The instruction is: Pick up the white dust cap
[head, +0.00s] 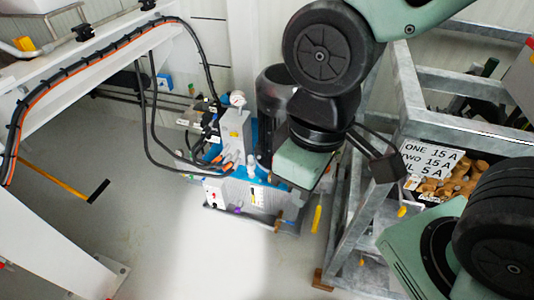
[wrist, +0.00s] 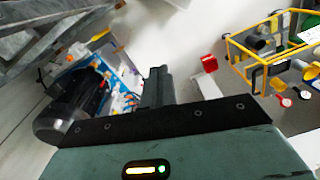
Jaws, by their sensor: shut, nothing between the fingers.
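I cannot surely pick out the white dust cap in either view; several small light-coloured fittings show on the pump unit (head: 232,188), too small to tell apart. My gripper's dark fingers (wrist: 157,72) are together and empty in the wrist view, pointing at open floor. In the head view my green gripper body hangs in front of the right side of the pump unit, and its fingers are not clearly seen there. The pump unit, with its dark motor (wrist: 78,106), also shows left of the fingers in the wrist view.
A grey steel frame (head: 348,205) with a lettered sign (head: 431,158) stands right of the pump unit. A white sloping beam (head: 95,70) with black and orange hoses is at the left. A yellow-railed crate (wrist: 238,65) and a red object (wrist: 208,62) are at right in the wrist view. Floor in front is clear.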

